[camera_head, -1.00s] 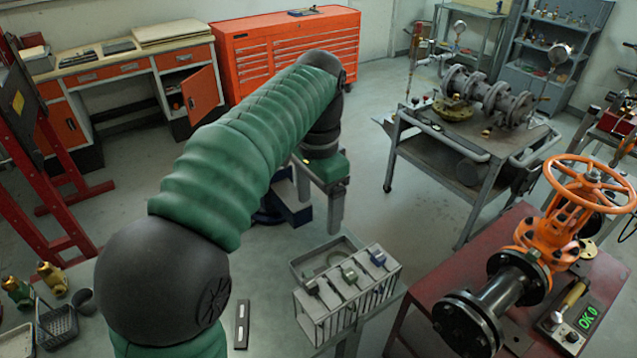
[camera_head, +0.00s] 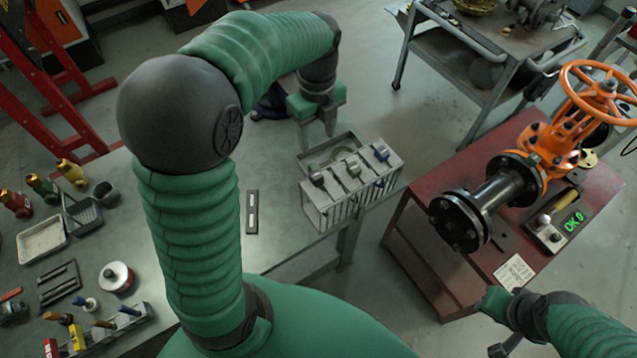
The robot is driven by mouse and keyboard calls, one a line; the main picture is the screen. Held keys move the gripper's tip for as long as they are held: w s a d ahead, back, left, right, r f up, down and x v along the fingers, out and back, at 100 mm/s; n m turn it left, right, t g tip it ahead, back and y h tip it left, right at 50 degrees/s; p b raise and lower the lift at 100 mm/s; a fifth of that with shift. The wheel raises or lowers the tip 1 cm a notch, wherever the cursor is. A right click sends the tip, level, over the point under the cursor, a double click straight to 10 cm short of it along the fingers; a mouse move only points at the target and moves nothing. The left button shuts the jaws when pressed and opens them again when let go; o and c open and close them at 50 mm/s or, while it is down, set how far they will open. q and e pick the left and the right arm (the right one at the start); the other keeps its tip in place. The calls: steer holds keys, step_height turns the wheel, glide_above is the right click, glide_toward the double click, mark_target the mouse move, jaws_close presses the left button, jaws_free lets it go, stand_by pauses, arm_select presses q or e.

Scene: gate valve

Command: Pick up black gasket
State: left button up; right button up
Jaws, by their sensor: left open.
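My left gripper (camera_head: 318,122) is open, its fingers pointing down at the back edge of an open grey tray (camera_head: 303,160). Inside the tray a greyish ring shows in part; the rack in front hides some of it. I cannot tell whether a black gasket is there, and I see none clearly elsewhere. A grey slotted rack (camera_head: 318,215) with several hanging tags stands against the tray's front. My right gripper (camera_head: 500,322) is at the bottom right, beside the red table; its fingers are not clear.
An orange gate valve (camera_head: 545,140) with a black flanged pipe stands on the red table (camera_head: 440,265), with a meter reading OK 0 (camera_head: 555,225). The grey workbench (camera_head: 280,250) holds a dark flat bar (camera_head: 252,212), baskets, fittings and tools at left. A steel cart stands behind.

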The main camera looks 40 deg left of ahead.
arm_select(q)
glide_above(319, 178)
steer(key=shift+m, duration=0.4)
step_height(319, 178, down, 12)
steer(key=shift+a+r+p, duration=0.1)
steer(key=shift+a+p, duration=0.05)
steer(key=shift+p, duration=0.15)
steer(key=f, duration=0.2)
steer(key=f+p, duration=0.1)
steer(key=f, duration=0.2)
steer(key=shift+d+f, duration=0.2)
steer(key=shift+f, duration=0.1)
steer(key=shift+w+f, duration=0.1)
steer(key=shift+f, duration=0.05)
jaws_close()
